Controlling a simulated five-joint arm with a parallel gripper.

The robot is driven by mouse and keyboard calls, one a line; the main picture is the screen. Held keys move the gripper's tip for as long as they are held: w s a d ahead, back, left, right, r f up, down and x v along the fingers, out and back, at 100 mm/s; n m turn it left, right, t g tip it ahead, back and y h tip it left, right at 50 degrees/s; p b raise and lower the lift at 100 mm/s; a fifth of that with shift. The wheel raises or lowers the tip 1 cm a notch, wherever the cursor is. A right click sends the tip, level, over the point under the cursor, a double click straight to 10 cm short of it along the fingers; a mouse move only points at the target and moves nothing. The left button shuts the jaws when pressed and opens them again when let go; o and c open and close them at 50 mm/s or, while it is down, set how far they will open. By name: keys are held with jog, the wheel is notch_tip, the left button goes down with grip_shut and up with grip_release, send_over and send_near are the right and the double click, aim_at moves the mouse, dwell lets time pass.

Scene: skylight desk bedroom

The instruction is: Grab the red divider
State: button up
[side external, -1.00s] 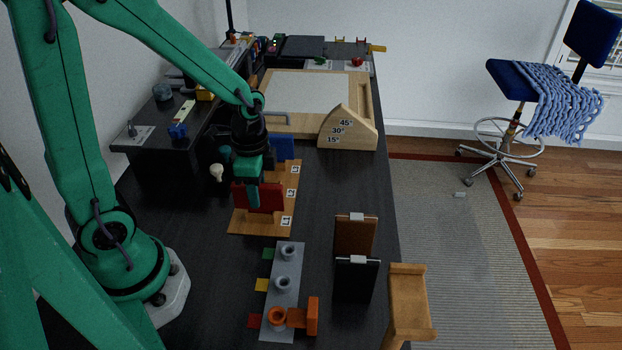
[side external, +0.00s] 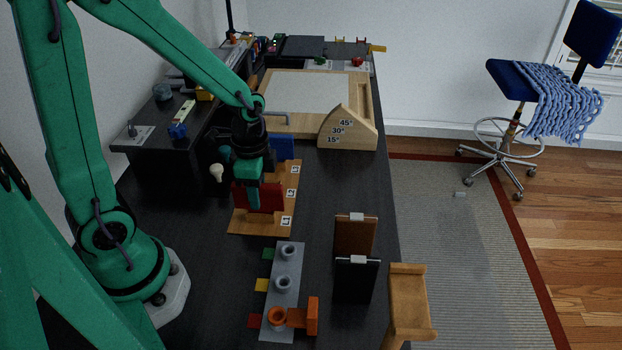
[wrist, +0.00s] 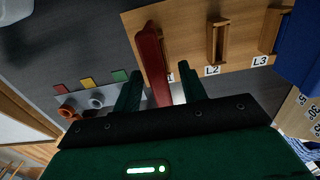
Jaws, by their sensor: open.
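The red divider (side external: 272,197) stands upright in the front slot, by the L1 label, of the wooden rack board (side external: 250,225). My gripper (side external: 253,198) is open and low over the divider, its fingers partly hiding the red face in the side view. In the wrist view the red divider (wrist: 152,60) reaches into the gap between the fingers of my gripper (wrist: 160,88), nearer the left finger. I cannot tell whether a finger touches it.
Slot L2 (wrist: 217,42) is empty, and a blue divider (side external: 281,148) stands at the far end.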

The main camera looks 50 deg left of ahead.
grip_shut()
jog(key=shift+r, duration=0.2)
jog(key=shift+r, duration=0.85)
notch_tip(320, 180, up, 3)
jog(key=shift+d+f, duration=0.1)
jog(key=shift+d, duration=0.05)
jog(key=s+d+r, duration=0.5)
jog(key=d+r, duration=0.1)
jog(key=d, duration=0.4)
jog(key=shift+s+r, duration=0.25)
jog(key=shift+r, duration=0.05)
